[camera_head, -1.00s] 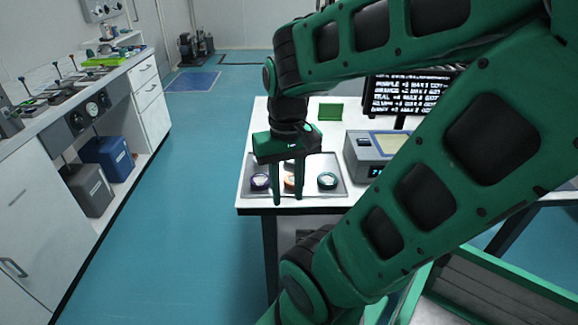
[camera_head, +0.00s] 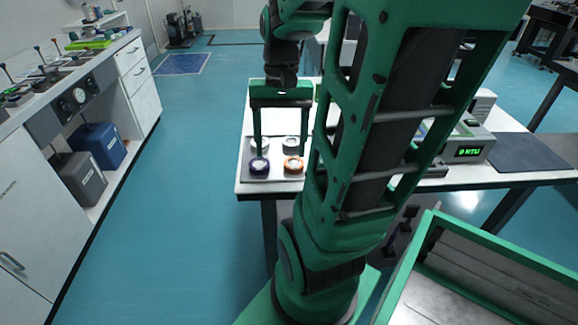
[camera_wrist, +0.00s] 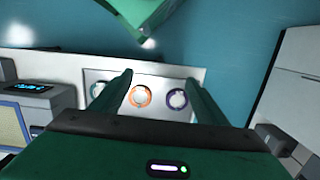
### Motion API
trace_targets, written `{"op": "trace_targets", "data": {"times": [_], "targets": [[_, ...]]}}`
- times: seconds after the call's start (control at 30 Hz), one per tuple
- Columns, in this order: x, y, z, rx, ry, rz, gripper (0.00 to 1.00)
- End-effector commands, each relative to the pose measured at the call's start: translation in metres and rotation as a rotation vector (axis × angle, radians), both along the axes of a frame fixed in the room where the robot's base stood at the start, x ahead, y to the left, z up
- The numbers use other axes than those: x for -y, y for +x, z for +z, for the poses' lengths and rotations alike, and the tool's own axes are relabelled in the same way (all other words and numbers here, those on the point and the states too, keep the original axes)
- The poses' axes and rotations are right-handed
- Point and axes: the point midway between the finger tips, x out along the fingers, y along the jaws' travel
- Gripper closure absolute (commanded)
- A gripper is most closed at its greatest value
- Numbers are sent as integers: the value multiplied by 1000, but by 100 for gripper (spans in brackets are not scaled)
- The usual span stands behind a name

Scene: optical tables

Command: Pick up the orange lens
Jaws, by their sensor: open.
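The orange lens (camera_head: 293,165) lies on a grey tray (camera_head: 250,179) on the white table, and shows in the wrist view as an orange ring (camera_wrist: 140,97). My gripper (camera_head: 281,152) is open and empty, fingers pointing down over the tray. In the wrist view the orange lens lies between the fingers in the picture (camera_wrist: 159,78), closer to the left one. The fingers appear apart from it; their exact height is unclear.
A purple lens (camera_head: 258,167) lies left of the orange one. A teal lens (camera_wrist: 98,90) is partly hidden by a finger in the wrist view. Grey rings (camera_head: 291,143) sit farther back on the tray. An instrument with a green display (camera_head: 468,152) stands right.

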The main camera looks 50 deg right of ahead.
Motion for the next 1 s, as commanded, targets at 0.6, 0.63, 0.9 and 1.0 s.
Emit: {"op": "trace_targets", "data": {"times": [0.6, 0.63, 0.9, 1.0], "targets": [[133, 26, -8, -115, 224, -516, 32], [136, 25, -8, -117, 230, -526, 32], [137, 23, -25, -124, 249, -555, 32], [131, 22, -39, -124, 248, -553, 32]]}}
